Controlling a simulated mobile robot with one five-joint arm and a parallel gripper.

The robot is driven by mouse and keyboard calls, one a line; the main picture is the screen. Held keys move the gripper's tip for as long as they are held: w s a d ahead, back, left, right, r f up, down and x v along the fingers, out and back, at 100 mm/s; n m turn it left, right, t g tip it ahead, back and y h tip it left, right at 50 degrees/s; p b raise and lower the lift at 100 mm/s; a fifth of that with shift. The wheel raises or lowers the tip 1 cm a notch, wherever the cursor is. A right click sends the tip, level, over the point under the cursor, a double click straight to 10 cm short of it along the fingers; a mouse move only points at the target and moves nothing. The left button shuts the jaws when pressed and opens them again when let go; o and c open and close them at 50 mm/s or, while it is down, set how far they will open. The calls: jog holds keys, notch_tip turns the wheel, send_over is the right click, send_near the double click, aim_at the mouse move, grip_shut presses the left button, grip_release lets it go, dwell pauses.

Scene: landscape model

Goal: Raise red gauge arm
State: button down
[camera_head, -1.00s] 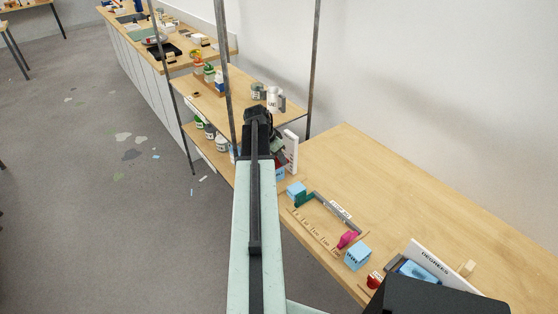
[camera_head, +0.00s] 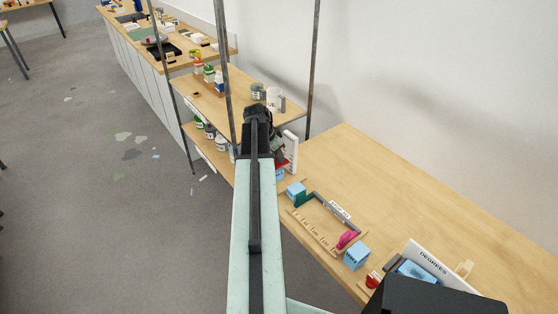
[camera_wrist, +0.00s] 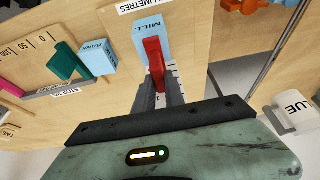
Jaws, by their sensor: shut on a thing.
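The red gauge arm (camera_wrist: 154,58) sits between the fingertips of my gripper (camera_wrist: 158,84) in the wrist view. My gripper is shut on it, and the fingers hide its near end. In the head view, the white upright gauge plate (camera_head: 291,146) stands at the left end of the wooden bench, beside my gripper (camera_head: 279,150). A bit of red shows there next to it; my arm hides much of the rest.
On the bench stand a blue block (camera_head: 296,191), a flat scale with a green stop and a magenta slider (camera_head: 347,239), another blue block (camera_head: 357,256) and the DEGREES plate (camera_head: 432,259). Shelves with jars (camera_head: 258,91) and metal posts rise close behind my arm. The bench's back is clear.

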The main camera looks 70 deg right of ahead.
jog(key=shift+r+p, duration=2.8)
jog(key=shift+r, duration=0.05)
jog(key=c, duration=1.4)
grip_release()
jog(key=p+v, duration=0.7)
jog(key=shift+a+r, duration=0.2)
jog(key=shift+r, duration=0.15)
jog(key=shift+w+f, duration=0.1)
jog(key=shift+w, duration=0.05)
